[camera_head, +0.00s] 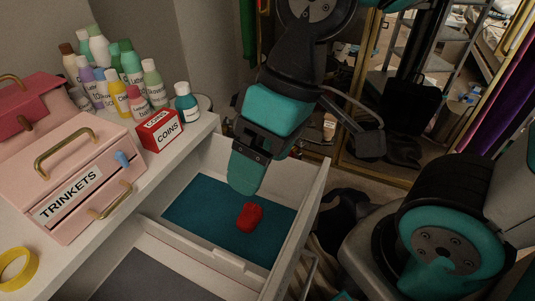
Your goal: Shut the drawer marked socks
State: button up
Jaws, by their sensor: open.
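A white drawer (304,219) with a teal-blue bottom stands open at the centre. A small red object (250,217) lies inside it. A handle (306,277) shows on the outside of its front panel at the right. No socks label is readable in this view, so I cannot tell which drawer is marked socks. A second open compartment with a dark grey bottom (150,279) lies at the lower left, beyond a white wall. My gripper (245,176) is open and empty, pointing down over the teal-lined drawer, seemingly above the red object. Its finger gap is hard to see.
The white top (181,163) left of the drawer carries a pink TRINKETS box (77,187), a red COINS box (160,131), several bottles (130,64) and a yellow ring (18,268). Dark items lie on the floor behind the drawer front.

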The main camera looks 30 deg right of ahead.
aim_at(196, 202)
jog(key=z, duration=0.05)
jog(key=k, duration=0.7)
jog(key=u, duration=0.95)
jog(key=i, duration=0.6)
jog(key=z, duration=0.4)
